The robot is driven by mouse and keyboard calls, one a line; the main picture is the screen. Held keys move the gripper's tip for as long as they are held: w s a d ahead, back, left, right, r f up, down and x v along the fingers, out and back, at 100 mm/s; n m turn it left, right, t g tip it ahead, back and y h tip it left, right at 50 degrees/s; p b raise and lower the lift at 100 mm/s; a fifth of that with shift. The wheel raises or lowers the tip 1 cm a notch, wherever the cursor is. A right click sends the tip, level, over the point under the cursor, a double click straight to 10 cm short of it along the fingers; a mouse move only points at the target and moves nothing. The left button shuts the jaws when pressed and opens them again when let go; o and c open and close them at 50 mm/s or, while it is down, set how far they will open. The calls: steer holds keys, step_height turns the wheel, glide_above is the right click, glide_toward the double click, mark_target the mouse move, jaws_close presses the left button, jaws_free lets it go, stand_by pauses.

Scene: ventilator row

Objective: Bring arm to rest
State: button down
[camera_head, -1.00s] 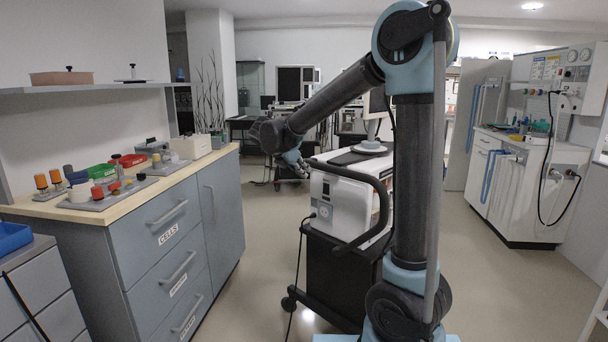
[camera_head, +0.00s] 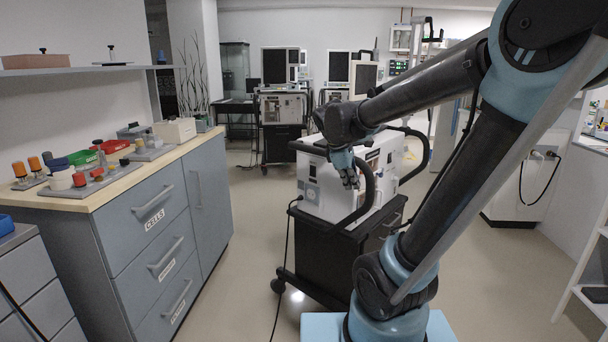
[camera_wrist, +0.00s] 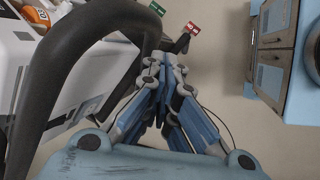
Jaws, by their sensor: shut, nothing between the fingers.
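My gripper (camera_head: 350,181) shows in the head view at the end of my arm, in front of the white ventilator (camera_head: 322,190) on its dark cart. It points downward beside the black curved handle of the cart. In the wrist view my gripper (camera_wrist: 172,85) is shut, its blue fingers together with nothing between them. The black handle (camera_wrist: 60,60) passes close on the left of the fingers there; I cannot tell whether they touch.
A grey drawer cabinet (camera_head: 160,235) with lab pieces on its wooden top stands at the left. More ventilator carts (camera_head: 283,105) stand at the back. A white bench (camera_head: 520,195) is at the right. The floor between cabinet and cart (camera_head: 245,255) is clear.

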steer(key=s+d+f+m+y, duration=0.2)
steer(key=s+f+m, duration=0.4)
steer(key=s, duration=0.3)
steer(key=s+d+f+m+g+y, duration=0.1)
steer(key=s+d+f+m+y, duration=0.1)
steer(key=s+f+m, duration=0.4)
steer(key=s+m, duration=0.2)
steer(key=s, duration=0.1)
steer(key=shift+s+f, duration=0.2)
steer(key=shift+s, duration=0.1)
steer(key=shift+a, duration=0.15)
